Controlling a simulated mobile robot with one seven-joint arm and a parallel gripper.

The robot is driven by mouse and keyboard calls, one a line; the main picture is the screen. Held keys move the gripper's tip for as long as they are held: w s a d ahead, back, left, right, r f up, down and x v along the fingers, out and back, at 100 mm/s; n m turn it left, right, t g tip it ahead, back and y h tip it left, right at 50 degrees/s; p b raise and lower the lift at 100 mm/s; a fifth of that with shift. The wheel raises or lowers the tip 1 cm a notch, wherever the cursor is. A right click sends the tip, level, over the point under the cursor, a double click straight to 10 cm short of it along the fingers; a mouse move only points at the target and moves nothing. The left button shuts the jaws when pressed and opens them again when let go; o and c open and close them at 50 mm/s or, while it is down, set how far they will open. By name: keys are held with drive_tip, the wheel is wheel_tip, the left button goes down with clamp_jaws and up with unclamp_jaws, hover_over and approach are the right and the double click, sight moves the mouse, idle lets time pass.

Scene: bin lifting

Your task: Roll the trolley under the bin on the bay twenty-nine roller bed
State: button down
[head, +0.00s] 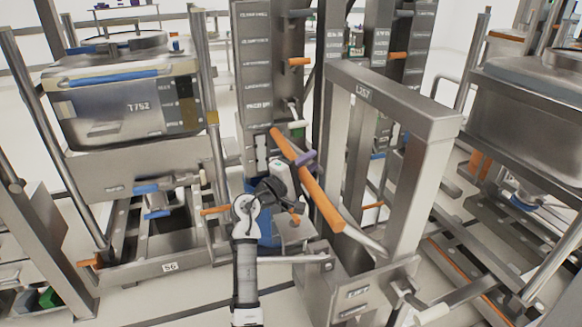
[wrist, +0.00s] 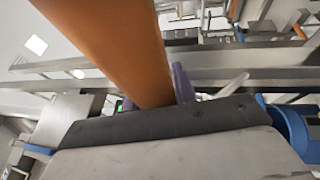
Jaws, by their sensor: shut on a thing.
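My gripper (head: 296,163) is shut on a long orange handle (head: 318,196) beside a steel trolley frame marked L257 (head: 425,112). In the wrist view the orange handle (wrist: 112,45) runs between the purple fingertips of my gripper (wrist: 154,96). A steel bin marked T752 (head: 125,112) with a round lid stands at the left on a framed bed with a plate reading 56 (head: 170,267). I see no number twenty-nine. A second steel bin (head: 535,95) is partly in view at the right.
Steel columns with label strips (head: 268,55) stand behind my gripper. A low rail bed with an orange strip (head: 468,283) lies at the right. Steel posts (head: 45,140) flank the left bin. Pale floor shows at the bottom, with little free room around the frame.

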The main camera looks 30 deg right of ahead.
drive_tip(key=s+d+b, duration=0.1)
drive_tip(key=s+d, duration=0.2)
drive_tip(key=d, duration=1.2)
drive_tip(key=shift+f, duration=0.15)
drive_tip(key=c, duration=1.1)
unclamp_jaws()
drive_tip(key=shift+w, duration=0.15)
drive_tip(key=b+v, duration=0.2)
drive_tip(key=v, duration=1.2)
drive_tip(key=shift+b, duration=0.3)
